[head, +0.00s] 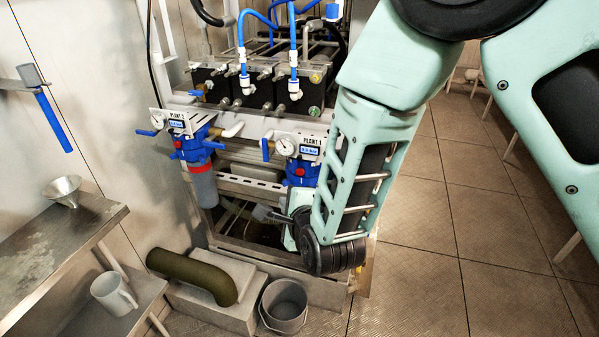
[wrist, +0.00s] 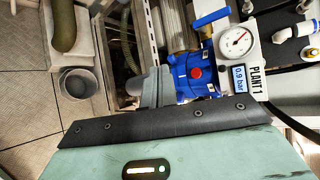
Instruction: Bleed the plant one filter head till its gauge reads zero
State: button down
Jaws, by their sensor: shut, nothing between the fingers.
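The plant one filter head (head: 301,170) is blue, under a white plate marked PLANT 1 (head: 312,141). In the wrist view the filter head (wrist: 183,66) shows a red button (wrist: 196,72) and a blue lever (wrist: 211,18). Its dial gauge (wrist: 235,42) has the needle off to one side, and the display (wrist: 239,78) reads 0.9 bar. A grey bowl (wrist: 157,86) joins the head there. My arm hides the bowl in that view.
The plant two filter head (head: 192,148) stands to the left with its bowl (head: 203,188). A grey bucket (head: 284,305) and a green hose (head: 195,275) are below. A steel shelf (head: 60,240) holds a funnel (head: 62,190); a mug (head: 113,291) stands lower. Floor at right is clear.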

jog(key=shift+w+d, duration=0.45)
jog(key=shift+w, duration=0.8)
jog(key=shift+w+d, duration=0.45)
jog(key=shift+w, duration=0.85)
jog(key=shift+w+d, duration=0.45)
jog(key=shift+w, duration=0.8)
jog(key=shift+w+d+b, duration=0.15)
jog(key=shift+w+b, duration=0.15)
jog(key=shift+w, duration=0.1)
jog(key=shift+w+d, duration=0.2)
jog(key=shift+w, duration=0.25)
dwell(1.2)
jog(key=shift+s+b, duration=0.1)
jog(key=shift+b, duration=0.2)
dwell(0.5)
jog(key=shift+s+a+b, duration=0.3)
jog(key=shift+s+a, duration=0.05)
jog(key=shift+s, duration=0.45)
jog(key=shift+s+a+b, duration=0.2)
jog(key=shift+s+a, duration=0.1)
jog(key=shift+s, duration=0.5)
jog(key=shift+s+a+b, duration=0.15)
jog(key=shift+s+a, duration=0.1)
jog(key=shift+s, duration=0.5)
jog(key=shift+s+a+b, duration=0.2)
jog(key=shift+s+a, duration=0.1)
jog(key=shift+s, duration=0.5)
